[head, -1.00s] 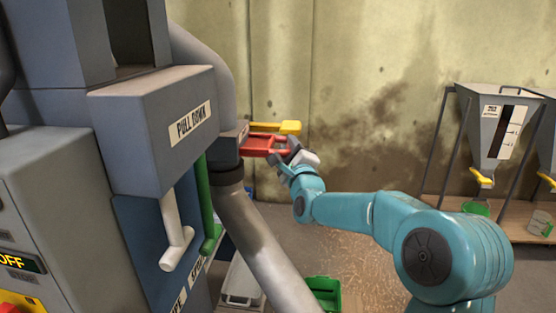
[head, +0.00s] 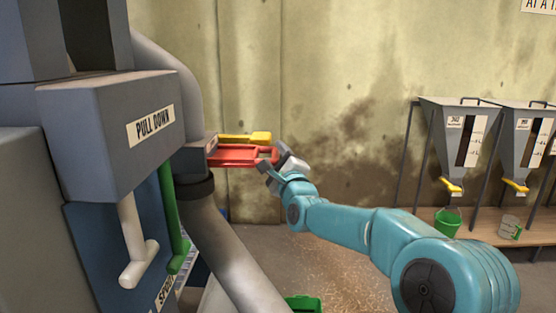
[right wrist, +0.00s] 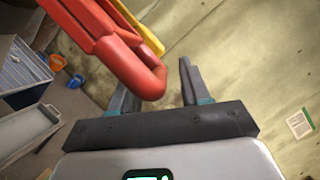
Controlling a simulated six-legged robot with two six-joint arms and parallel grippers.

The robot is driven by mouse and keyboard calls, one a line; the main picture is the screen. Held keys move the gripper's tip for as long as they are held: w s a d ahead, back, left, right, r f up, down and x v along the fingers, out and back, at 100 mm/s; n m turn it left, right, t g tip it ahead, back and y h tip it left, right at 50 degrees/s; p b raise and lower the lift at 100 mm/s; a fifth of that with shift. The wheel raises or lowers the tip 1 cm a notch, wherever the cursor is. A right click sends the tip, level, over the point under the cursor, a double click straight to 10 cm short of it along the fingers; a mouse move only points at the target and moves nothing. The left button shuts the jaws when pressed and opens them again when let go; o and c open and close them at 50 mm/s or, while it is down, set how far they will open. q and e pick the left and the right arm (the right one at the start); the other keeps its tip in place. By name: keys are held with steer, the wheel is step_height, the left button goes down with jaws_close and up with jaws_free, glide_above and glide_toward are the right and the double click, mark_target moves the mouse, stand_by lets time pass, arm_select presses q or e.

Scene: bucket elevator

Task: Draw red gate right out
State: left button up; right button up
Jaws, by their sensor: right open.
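The red gate (head: 232,158) is a flat red slide with a looped handle end. It sticks out to the right from the grey spout housing (head: 197,158) and reaches a little beyond the yellow gate (head: 245,139) behind it. My right gripper (head: 270,163) is at the red gate's outer end. In the right wrist view its jaws (right wrist: 158,80) are apart, with the rounded red handle end (right wrist: 148,82) between them; I cannot tell whether either finger touches it. How far the red gate reaches inside the housing is hidden. My left gripper is not in view.
A grey pipe (head: 228,250) runs down below the housing. White (head: 137,262) and green (head: 172,215) levers hang under the PULL DOWN box at left. A green bin (head: 303,304) stands on the floor. Hoppers (head: 455,130) stand at right; the space between is clear.

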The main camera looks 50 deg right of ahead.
steer(key=shift+s+a+f, duration=0.1)
steer(key=shift+s+a, duration=0.05)
steer(key=b+v, duration=0.4)
steer(key=v, duration=1.2)
steer(key=shift+s+b, duration=0.15)
steer(key=shift+b, duration=0.25)
